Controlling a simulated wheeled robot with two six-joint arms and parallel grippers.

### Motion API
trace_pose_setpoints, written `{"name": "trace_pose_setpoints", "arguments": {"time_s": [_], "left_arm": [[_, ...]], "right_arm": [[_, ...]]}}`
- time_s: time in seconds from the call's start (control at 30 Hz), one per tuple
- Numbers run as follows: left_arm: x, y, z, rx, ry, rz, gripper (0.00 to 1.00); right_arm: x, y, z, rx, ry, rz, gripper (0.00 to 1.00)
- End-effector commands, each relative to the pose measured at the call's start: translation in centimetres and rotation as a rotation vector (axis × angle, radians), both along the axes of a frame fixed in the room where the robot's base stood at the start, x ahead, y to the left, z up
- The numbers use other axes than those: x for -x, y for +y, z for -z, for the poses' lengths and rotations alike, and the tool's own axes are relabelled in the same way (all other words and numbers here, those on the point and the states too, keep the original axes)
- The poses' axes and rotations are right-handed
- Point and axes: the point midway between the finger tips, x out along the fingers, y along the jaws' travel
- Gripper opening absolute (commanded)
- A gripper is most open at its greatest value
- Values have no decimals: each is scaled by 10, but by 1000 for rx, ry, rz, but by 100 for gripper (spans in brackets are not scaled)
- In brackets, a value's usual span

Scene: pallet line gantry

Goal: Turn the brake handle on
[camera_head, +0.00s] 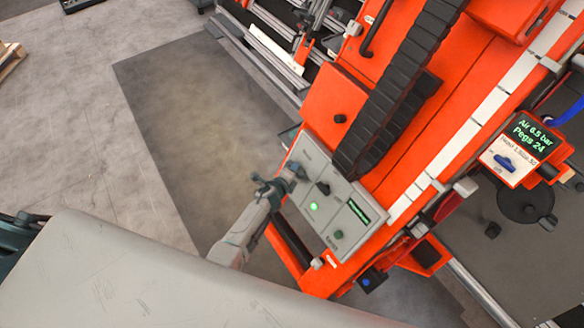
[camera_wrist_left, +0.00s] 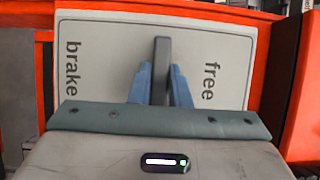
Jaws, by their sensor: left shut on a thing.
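In the left wrist view a pale panel (camera_wrist_left: 120,45) carries the word "brake" on its left and "free" on its right. The dark grey brake handle (camera_wrist_left: 162,62) stands upright in the picture between the two words. My left gripper (camera_wrist_left: 162,88) has its two blue fingers closed on either side of the handle, shut on it. In the head view my left gripper (camera_head: 282,183) is at the left edge of a grey control panel (camera_head: 329,222) on the orange machine. The handle is hard to make out there. My right gripper is not in view.
The control panel has a black knob (camera_head: 322,187), a lit green button (camera_head: 313,206) and a small green display (camera_head: 359,212). A black cable chain (camera_head: 400,85) runs along the orange machine. An air gauge box (camera_head: 521,150) is at right.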

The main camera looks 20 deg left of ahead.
Motion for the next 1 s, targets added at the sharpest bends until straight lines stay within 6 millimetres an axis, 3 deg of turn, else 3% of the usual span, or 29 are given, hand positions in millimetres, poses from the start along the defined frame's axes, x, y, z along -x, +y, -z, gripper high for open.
{"name": "trace_pose_setpoints", "arguments": {"time_s": [0.47,0.5,0.6,1.0], "left_arm": [[0,1,1,10,9,-8,0],[0,1,1,10,9,-8,22],[0,1,1,10,8,-8,38],[9,2,-7,8,8,-6,38]], "right_arm": [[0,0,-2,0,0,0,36],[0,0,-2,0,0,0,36],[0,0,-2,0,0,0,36],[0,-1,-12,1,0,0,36]]}}
